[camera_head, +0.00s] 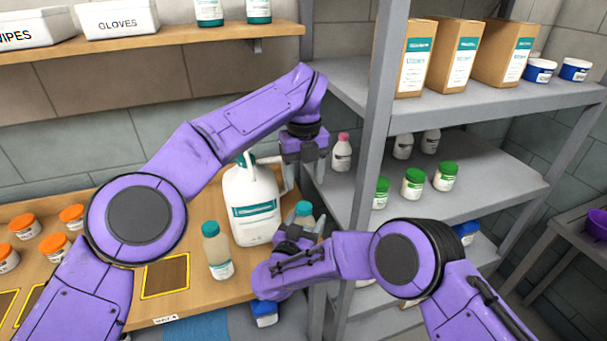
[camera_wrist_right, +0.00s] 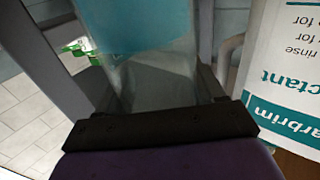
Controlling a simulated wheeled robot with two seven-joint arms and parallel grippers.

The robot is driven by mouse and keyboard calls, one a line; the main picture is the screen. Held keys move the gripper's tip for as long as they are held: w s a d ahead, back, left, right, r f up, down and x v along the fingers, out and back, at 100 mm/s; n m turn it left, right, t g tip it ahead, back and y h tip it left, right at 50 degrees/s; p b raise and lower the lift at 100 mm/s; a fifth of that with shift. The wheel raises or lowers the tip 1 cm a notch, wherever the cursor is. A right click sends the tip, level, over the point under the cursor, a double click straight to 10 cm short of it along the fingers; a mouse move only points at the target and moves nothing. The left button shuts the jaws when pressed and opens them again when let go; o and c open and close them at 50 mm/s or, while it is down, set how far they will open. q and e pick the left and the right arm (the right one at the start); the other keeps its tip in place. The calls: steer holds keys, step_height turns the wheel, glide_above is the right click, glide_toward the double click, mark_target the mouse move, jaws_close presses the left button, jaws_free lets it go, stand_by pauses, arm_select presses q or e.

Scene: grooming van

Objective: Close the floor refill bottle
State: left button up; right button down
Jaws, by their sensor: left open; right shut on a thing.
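A translucent bottle with a teal cap (camera_head: 303,209) stands at the right of the wooden counter. It also fills the middle of the right wrist view (camera_wrist_right: 150,75). My right gripper (camera_head: 297,236) is shut on this bottle; its fingers hide part of the body. My left gripper (camera_head: 303,180) is open and empty, pointing down above and apart from the bottle. I cannot tell which bottle is the floor refill bottle, or whether the held bottle's cap is seated.
A large white jug (camera_head: 250,207) stands just left of both grippers. A similar teal-capped bottle (camera_head: 217,252) stands at the front. Orange-lidded jars (camera_head: 22,225) are on the left. A grey shelf post (camera_head: 372,120) and shelves with green-lidded jars (camera_head: 413,182) limit room on the right.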

mark_target(304, 206)
arm_select(q)
step_height(304, 206, down, 8)
stand_by(0.5)
steer(key=c, duration=1.1)
steer(key=o, duration=1.3)
